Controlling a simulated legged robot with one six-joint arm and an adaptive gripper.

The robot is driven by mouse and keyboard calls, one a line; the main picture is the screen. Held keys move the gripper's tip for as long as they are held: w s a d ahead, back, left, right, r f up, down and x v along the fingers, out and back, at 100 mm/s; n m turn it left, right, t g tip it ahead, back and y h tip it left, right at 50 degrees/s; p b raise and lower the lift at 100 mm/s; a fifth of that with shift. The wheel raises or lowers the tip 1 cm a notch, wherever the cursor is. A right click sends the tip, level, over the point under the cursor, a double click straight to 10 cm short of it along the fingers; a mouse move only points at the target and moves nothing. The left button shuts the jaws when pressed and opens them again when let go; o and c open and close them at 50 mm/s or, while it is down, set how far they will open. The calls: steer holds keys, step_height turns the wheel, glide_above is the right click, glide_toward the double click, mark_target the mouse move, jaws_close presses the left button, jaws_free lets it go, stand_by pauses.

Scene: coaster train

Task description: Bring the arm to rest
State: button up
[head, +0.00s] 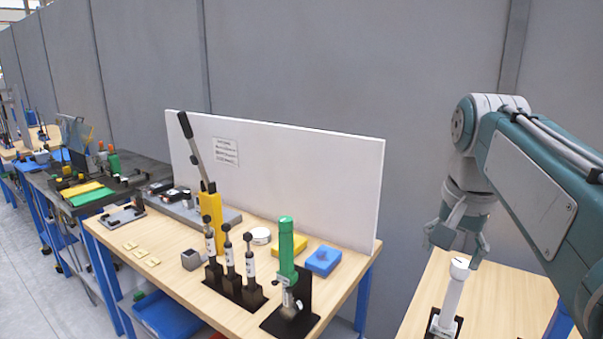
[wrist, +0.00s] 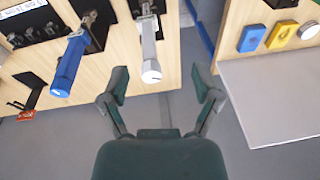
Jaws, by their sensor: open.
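My gripper (head: 455,238) hangs from my arm at the right of the head view, above a wooden bench. In the wrist view my gripper (wrist: 162,92) has its two fingers spread wide apart with nothing between them. A white-handled tool (head: 452,290) stands in a dark holder just below the gripper in the head view. The same white tool (wrist: 150,50) shows ahead of the fingertips in the wrist view, apart from them. A blue-handled tool (wrist: 69,68) is to its left.
A wooden bench (head: 180,262) holds a green-handled tool (head: 287,250), a yellow lever press (head: 212,215), and yellow and blue blocks (head: 323,261). A white panel (head: 300,175) stands along its back. A gap separates the two benches. Grey wall (head: 350,60) runs behind.

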steer(key=s+a+f+n+t, duration=0.1)
steer(key=s+a+f+n, duration=0.2)
steer(key=s+f, duration=0.3)
steer(key=s+a+f+n+t, duration=0.2)
steer(key=s+f+n, duration=0.3)
steer(key=f, duration=0.6)
steer(key=shift+s+a, duration=0.75)
steer(key=shift+s, duration=0.35)
steer(key=shift+r, duration=0.1)
